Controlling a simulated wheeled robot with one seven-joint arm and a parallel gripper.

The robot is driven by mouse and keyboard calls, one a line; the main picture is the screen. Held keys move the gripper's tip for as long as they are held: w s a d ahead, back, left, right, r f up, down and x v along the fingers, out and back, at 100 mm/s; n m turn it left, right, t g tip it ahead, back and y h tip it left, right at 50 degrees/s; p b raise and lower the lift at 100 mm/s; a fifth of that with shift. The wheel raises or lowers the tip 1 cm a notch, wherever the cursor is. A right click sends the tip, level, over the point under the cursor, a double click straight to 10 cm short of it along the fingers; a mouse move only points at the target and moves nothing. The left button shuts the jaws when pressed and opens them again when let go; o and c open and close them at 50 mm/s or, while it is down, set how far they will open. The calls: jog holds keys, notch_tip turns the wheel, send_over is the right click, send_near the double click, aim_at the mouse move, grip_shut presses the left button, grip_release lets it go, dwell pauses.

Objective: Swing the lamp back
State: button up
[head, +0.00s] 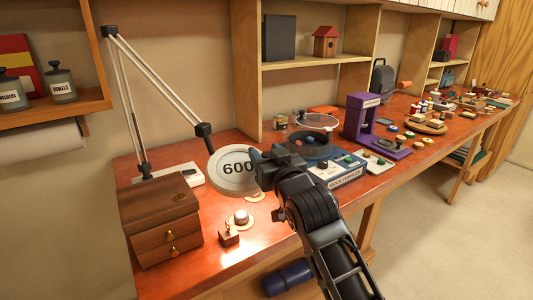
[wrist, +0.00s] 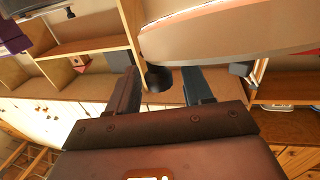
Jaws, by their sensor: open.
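The lamp has two pale jointed arms (head: 160,80) with black joints. It rises from a white base (head: 188,173) at the left of the bench. Its round pale head (head: 235,172), marked 600, hangs over the bench top. My gripper (head: 258,158) is at the right edge of the lamp head. In the wrist view the lamp head (wrist: 230,35) fills the upper right. My gripper (wrist: 160,78) has its two dark fingers apart there, with a small dark knob (wrist: 157,79) at the head's rim showing between them. I cannot tell whether the fingers touch it.
A wooden drawer box (head: 160,222) stands at the bench's front left, below the lamp arms. A rock tumbler (head: 310,148) and a purple stand (head: 362,122) are to the right. Small items lie on the bench under the lamp head. Shelves line the wall behind.

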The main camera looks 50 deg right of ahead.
jog(key=shift+c, duration=0.4)
grip_shut()
jog(key=shift+d, duration=0.1)
